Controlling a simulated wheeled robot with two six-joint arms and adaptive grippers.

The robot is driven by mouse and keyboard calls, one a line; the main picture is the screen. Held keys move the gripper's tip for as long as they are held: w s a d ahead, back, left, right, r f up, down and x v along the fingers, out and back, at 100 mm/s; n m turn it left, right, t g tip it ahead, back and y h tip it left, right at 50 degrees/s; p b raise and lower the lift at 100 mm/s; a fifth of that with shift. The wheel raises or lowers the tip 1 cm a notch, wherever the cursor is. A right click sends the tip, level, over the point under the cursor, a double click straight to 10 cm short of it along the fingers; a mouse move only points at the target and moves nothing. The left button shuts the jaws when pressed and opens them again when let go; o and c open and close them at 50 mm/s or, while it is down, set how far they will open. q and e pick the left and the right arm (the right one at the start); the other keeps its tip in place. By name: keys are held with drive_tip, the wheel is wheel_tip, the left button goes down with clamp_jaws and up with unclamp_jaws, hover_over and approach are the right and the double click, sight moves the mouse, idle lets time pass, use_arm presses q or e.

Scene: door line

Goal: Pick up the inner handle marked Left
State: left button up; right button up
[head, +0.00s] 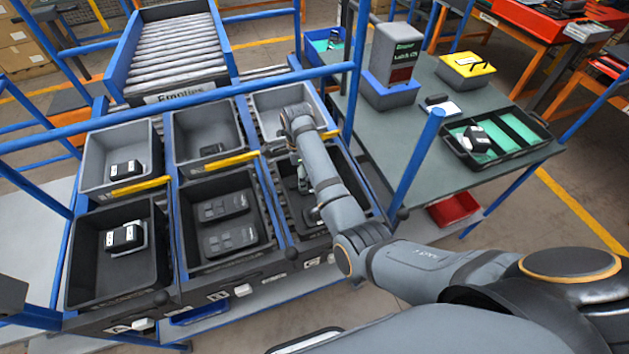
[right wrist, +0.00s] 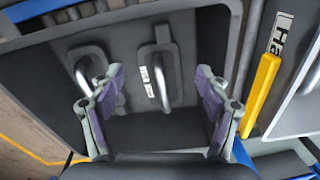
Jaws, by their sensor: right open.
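Two handles lie in a dark bin (right wrist: 130,135) in the right wrist view, each a silver bar on a dark plate. The middle handle (right wrist: 170,78) carries a white label whose lettering is too small for me to read. The other handle (right wrist: 92,75) lies to its left, with no label that I can make out. My right gripper (right wrist: 160,82) is open above the bin, its fingers spread to either side of the labelled handle in the picture. In the head view my right arm hides most of that bin (head: 350,178). My left gripper is not in view.
Neighbouring dark bins hold black parts (head: 229,239) and a white-labelled black part (head: 124,237). Grey bins (head: 210,125) stand behind, with yellow strips (head: 230,161) between rows. Blue rack posts (head: 415,160) and a grey table (head: 395,130) stand to the right.

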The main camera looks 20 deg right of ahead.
drive_tip(key=shift+w+f, duration=0.15)
drive_tip(key=shift+f, duration=0.2)
drive_tip(key=shift+s+d+f+p, duration=0.2)
drive_tip(key=shift+f+p, duration=0.15)
drive_tip(key=shift+f, duration=0.25)
drive_tip(key=shift+s+d+f+p, duration=0.15)
drive_tip(key=shift+f+p, duration=0.15)
drive_tip(key=shift+f, duration=0.3)
drive_tip(key=shift+w+f, duration=0.15)
drive_tip(key=shift+f, duration=0.45)
drive_tip(key=shift+w+f, duration=0.15)
drive_tip(key=shift+f, duration=0.45)
drive_tip(key=shift+s+r, duration=0.1)
drive_tip(key=shift+s, duration=0.05)
drive_tip(key=c, duration=0.8)
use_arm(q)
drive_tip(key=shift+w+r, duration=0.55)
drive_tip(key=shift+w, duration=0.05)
use_arm(e)
drive_tip(key=shift+s, duration=0.2)
drive_tip(key=c, duration=0.7)
